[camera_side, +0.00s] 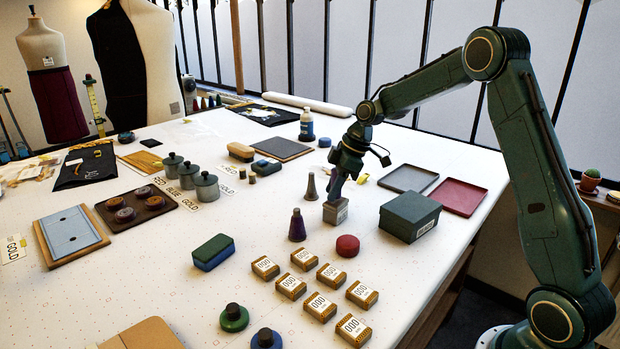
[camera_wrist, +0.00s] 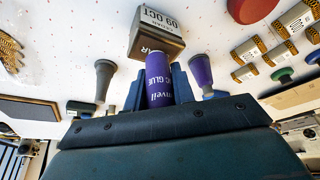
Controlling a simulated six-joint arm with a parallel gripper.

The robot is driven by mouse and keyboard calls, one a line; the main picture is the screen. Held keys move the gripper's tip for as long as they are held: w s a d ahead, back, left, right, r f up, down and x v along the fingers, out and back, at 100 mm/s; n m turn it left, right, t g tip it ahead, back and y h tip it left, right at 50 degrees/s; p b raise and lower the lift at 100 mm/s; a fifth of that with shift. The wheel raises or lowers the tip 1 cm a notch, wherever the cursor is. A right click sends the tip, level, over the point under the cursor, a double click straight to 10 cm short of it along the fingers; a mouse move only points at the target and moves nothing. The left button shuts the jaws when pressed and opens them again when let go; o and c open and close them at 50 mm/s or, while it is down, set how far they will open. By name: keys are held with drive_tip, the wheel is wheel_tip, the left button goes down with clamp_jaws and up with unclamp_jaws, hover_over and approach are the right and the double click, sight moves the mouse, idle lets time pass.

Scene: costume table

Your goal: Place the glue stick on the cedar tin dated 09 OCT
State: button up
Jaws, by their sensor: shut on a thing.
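The glue stick (camera_wrist: 158,84) is purple with white lettering and sits between the fingers of my gripper (camera_side: 338,190). In the wrist view its far end points at the cedar tin (camera_wrist: 156,34). The tin is a small box whose label reads 09 OCT, seen upside down. In the side view the tin (camera_side: 335,213) stands on the table directly under my fingertips. The fingers largely hide the glue stick there. I cannot tell whether its lower end touches the tin's top.
A grey cone (camera_side: 310,187) and a purple cone (camera_side: 297,226) stand left of the tin. A red disc (camera_side: 347,246) lies in front. A dark green box (camera_side: 410,216) is close on the right. Several boxes marked 000 (camera_side: 331,273) lie nearer the camera.

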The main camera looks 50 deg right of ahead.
drive_tip(key=shift+f, duration=0.25)
drive_tip(key=o, duration=1)
drive_tip(key=v, duration=1.2)
drive_tip(key=shift+r, duration=0.1)
